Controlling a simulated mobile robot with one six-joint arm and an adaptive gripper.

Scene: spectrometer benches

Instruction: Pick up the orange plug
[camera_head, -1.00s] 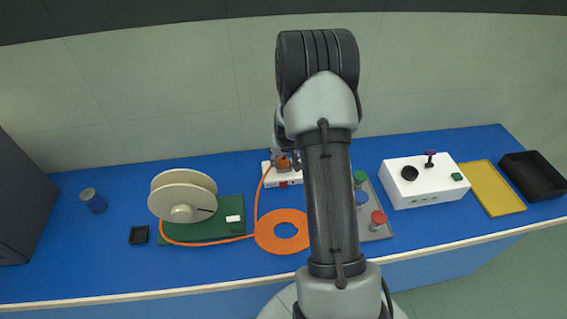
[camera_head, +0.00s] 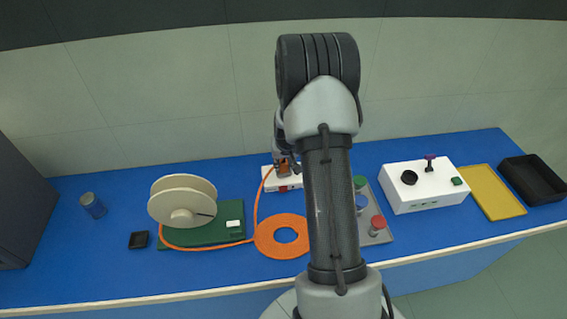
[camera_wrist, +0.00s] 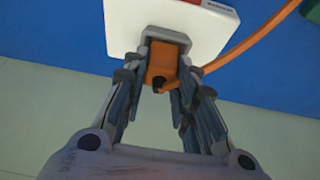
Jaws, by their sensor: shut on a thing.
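The orange plug (camera_wrist: 162,68) sits between the two fingers of my gripper (camera_wrist: 160,84) in the wrist view, and the fingers are shut on it. The plug is at the edge of a white box (camera_wrist: 120,22); I cannot tell whether it is still seated in it. An orange cable (camera_wrist: 250,42) runs from the plug's side. In the head view, the plug (camera_head: 283,168) shows small at the gripper, above the white box (camera_head: 270,186). My arm hides part of the box there.
The orange cable coil (camera_head: 268,246) lies on the blue bench, left of my arm. A cream reel (camera_head: 165,204) stands on a green board (camera_head: 232,212). Right of my arm are a grey plate with coloured knobs (camera_head: 377,224), a white control box (camera_head: 405,200), a yellow tray (camera_head: 492,195) and a black bin (camera_head: 535,182).

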